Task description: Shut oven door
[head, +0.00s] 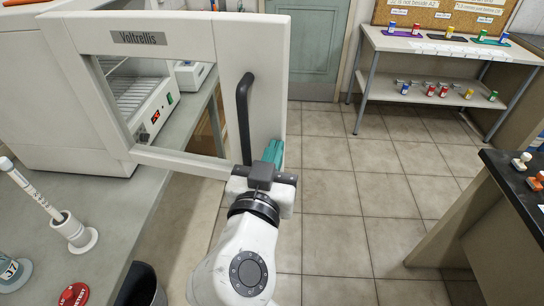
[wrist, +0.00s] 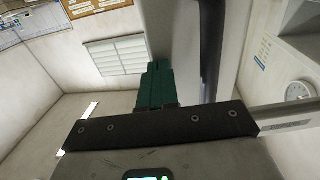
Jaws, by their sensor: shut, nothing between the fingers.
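The oven (head: 45,105) is a white box on the left bench. Its door (head: 267,60), a white frame with a window and the label "Voltrellis", stands swung wide open towards me. A black bar handle (head: 243,115) is on the door. My gripper (head: 273,150) is shut and empty, its teal fingers by the door's free edge, right of the handle's lower end. In the wrist view the shut fingers (wrist: 155,82) are beside the pale door (wrist: 178,45), with the dark handle (wrist: 212,45) to the right. I cannot tell whether they touch the door.
A shelf table (head: 440,45) with small bottles stands at the back right. A dark-topped counter (head: 515,180) is at right. The tiled floor between is clear.

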